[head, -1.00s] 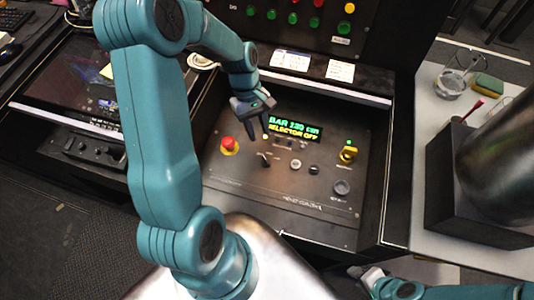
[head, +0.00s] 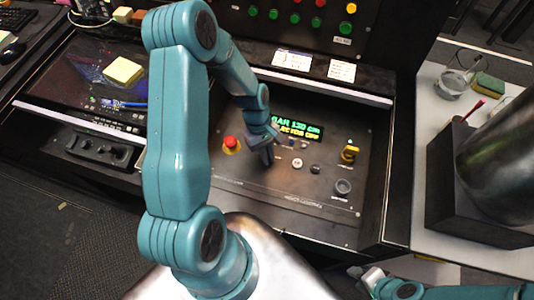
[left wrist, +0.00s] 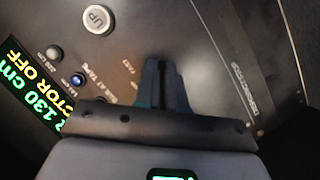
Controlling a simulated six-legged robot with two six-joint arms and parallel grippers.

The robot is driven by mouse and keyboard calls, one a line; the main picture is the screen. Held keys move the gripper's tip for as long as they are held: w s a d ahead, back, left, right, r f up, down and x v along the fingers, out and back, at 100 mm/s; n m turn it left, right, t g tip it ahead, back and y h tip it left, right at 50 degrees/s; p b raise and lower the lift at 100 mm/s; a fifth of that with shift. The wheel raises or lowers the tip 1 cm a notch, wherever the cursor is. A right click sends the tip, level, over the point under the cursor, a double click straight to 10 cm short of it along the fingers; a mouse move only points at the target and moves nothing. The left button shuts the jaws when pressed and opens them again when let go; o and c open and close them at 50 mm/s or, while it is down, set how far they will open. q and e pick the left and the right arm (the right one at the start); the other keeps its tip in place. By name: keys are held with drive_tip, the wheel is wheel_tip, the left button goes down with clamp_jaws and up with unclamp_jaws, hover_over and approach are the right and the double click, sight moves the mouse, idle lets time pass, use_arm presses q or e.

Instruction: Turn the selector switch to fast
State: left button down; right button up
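The selector switch is the dark knob on the sloping control panel (head: 290,213), right of the red mushroom button (head: 230,142); it is now hidden behind my left gripper. My left gripper (head: 266,158) is down at the panel over the switch's place. In the left wrist view its fingers (left wrist: 162,80) are close together with a dark narrow thing between them, seemingly the switch's handle. The label FAST shows just left of the fingertips. The display (head: 297,129) reads SELECTOR OFF, also in the left wrist view (left wrist: 25,88). My right gripper (head: 366,274) is low at the bottom, away from the panel.
A sponge (head: 489,85) and a glass dish (head: 450,84) stand on the right table.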

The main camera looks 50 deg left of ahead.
use_arm(q)
drive_tip(key=shift+m, duration=0.3)
drive_tip(key=m+g+b, duration=0.1)
drive_tip(key=m, duration=0.1)
drive_tip(key=shift+w+f+m+b, duration=0.1)
drive_tip(key=shift+f+m+b, duration=0.05)
drive_tip(key=shift+m+b, duration=0.15)
drive_tip(key=m+y+b, duration=0.1)
drive_tip(key=m, duration=0.1)
drive_tip(key=m+g+y+b, duration=0.1)
drive_tip(key=m, duration=0.2)
drive_tip(key=shift+w+d+m+g, duration=0.1)
drive_tip(key=shift+m+g, duration=0.2)
drive_tip(key=m+b, duration=0.1)
drive_tip(key=m, duration=0.1)
drive_tip(key=m+y+b, duration=0.1)
drive_tip(key=m, duration=0.1)
drive_tip(key=shift+g+y, duration=0.3)
drive_tip(key=m+y, duration=0.1)
drive_tip(key=m, duration=0.1)
drive_tip(key=m+b, duration=0.1)
drive_tip(key=m, duration=0.2)
drive_tip(key=shift+d+y, duration=0.1)
drive_tip(key=shift+y, duration=0.3)
drive_tip(key=c, duration=1.2)
unclamp_jaws()
drive_tip(key=shift+r, duration=0.2)
